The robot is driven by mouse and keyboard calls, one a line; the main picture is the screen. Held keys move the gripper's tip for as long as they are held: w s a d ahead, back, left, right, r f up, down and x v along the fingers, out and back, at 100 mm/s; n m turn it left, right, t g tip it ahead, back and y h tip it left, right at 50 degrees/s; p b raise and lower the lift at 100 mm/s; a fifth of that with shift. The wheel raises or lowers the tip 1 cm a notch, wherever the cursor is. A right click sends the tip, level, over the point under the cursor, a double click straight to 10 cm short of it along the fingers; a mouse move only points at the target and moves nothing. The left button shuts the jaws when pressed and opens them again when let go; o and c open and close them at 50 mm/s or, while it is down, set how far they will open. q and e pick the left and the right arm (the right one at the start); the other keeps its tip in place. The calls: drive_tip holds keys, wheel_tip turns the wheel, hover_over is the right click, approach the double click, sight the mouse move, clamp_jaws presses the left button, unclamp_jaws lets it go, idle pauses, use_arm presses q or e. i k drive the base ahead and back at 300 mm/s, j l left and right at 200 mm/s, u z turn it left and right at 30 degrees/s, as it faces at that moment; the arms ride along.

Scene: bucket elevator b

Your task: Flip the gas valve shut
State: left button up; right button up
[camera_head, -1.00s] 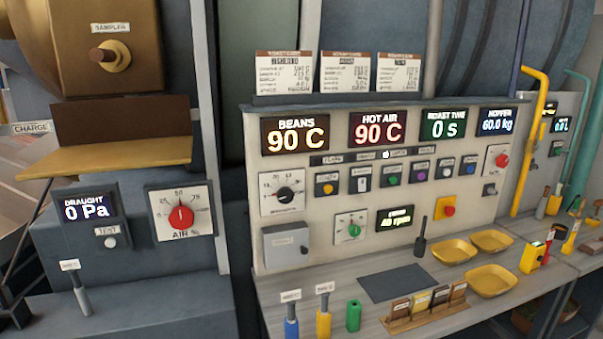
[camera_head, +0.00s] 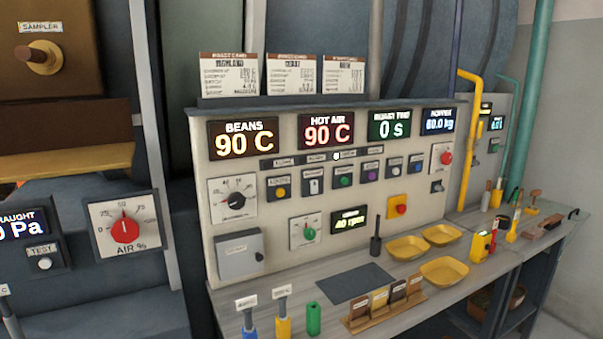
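A yellow pipe (camera_head: 468,150) runs down the right end of the control panel and bends at its top. I cannot make out for certain which part is the gas valve or how its handle stands. Neither of my grippers is in view.
The grey control panel (camera_head: 270,225) carries displays, knobs and buttons. The bench below holds yellow trays (camera_head: 441,234), a card rack (camera_head: 385,305), a green cylinder (camera_head: 313,319) and several hand tools. A teal pipe (camera_head: 530,95) stands at the right, beside a bare wall (camera_head: 575,150).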

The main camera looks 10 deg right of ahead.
sight(480, 134)
drive_tip(key=i+l+z, duration=0.45)
drive_tip(key=i+l, duration=0.45)
drive_tip(key=l, duration=0.4)
drive_tip(key=i+l+z, duration=0.45)
drive_tip(key=i+l, duration=0.5)
drive_tip(key=i, duration=0.15)
drive_tip(key=k+l+u, duration=0.1)
drive_tip(key=l, duration=0.25)
drive_tip(key=k+l, duration=0.3)
drive_tip(key=l+u, duration=0.05)
